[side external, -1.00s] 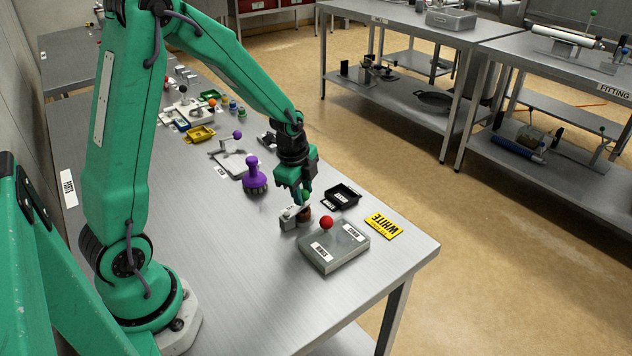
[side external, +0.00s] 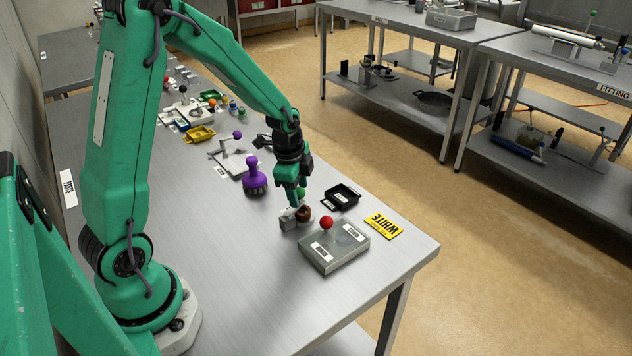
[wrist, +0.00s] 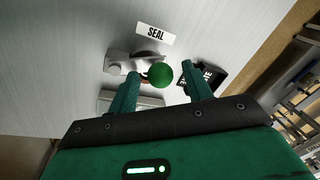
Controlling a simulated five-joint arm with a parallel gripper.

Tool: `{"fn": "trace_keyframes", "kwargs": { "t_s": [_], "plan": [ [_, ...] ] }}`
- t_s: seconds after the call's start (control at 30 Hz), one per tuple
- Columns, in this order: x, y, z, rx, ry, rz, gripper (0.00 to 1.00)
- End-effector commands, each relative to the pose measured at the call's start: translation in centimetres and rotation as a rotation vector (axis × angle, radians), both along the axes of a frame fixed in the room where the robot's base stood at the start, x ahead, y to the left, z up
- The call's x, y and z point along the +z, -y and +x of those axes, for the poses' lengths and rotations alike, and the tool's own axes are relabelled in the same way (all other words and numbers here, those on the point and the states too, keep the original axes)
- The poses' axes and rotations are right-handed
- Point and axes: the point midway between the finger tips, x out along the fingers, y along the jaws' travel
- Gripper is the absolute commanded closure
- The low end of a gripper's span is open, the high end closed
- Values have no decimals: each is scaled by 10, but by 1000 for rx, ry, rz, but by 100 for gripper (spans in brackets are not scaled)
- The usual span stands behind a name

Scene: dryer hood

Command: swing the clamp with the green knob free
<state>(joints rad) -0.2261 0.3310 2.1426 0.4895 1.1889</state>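The clamp (side external: 288,219) is a small grey metal piece on the bench, and it also shows in the wrist view (wrist: 125,62). Its green knob (wrist: 161,74) is a round ball. In the side view the knob (side external: 301,192) is partly hidden by my fingers. A brown round part (side external: 304,212) sits beside the clamp body. My gripper (wrist: 162,75) is open, with one finger on each side of the knob. Whether either finger touches the clamp arm cannot be told.
A grey block with a red knob (side external: 326,223) stands in front of the clamp. A purple-handled tool (side external: 255,176) stands behind left. Bare bench lies left of the clamp.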

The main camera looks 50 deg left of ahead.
Motion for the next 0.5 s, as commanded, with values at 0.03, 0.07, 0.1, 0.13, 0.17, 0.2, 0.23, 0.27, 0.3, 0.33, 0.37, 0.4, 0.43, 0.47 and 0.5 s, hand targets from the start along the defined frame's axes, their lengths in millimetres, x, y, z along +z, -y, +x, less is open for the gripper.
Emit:
{"fn": "trace_keyframes", "kwargs": {
  "t_s": [0.03,0.07,0.1,0.13,0.17,0.2,0.23,0.27,0.3,0.33,0.37,0.4,0.43,0.47,0.5],
  "plan": [
    [0,0,0,0,0,0,50],
    [0,0,0,0,0,0,50],
    [0,0,0,-1,0,0,50],
    [1,0,0,-1,1,1,50],
    [1,0,0,-1,1,1,50],
    [3,0,0,-1,1,0,50],
    [4,0,0,-1,2,0,50],
    [5,0,0,-1,2,0,50],
    [7,0,-1,-1,2,0,50],
    [9,0,-1,-1,1,0,50],
    [11,0,-1,-1,2,0,50],
    [15,1,-2,-1,3,1,50],
    [17,1,-2,-1,3,1,50],
    [20,1,-3,-1,3,1,50],
    [24,1,-4,-1,3,1,50]
  ]
}}
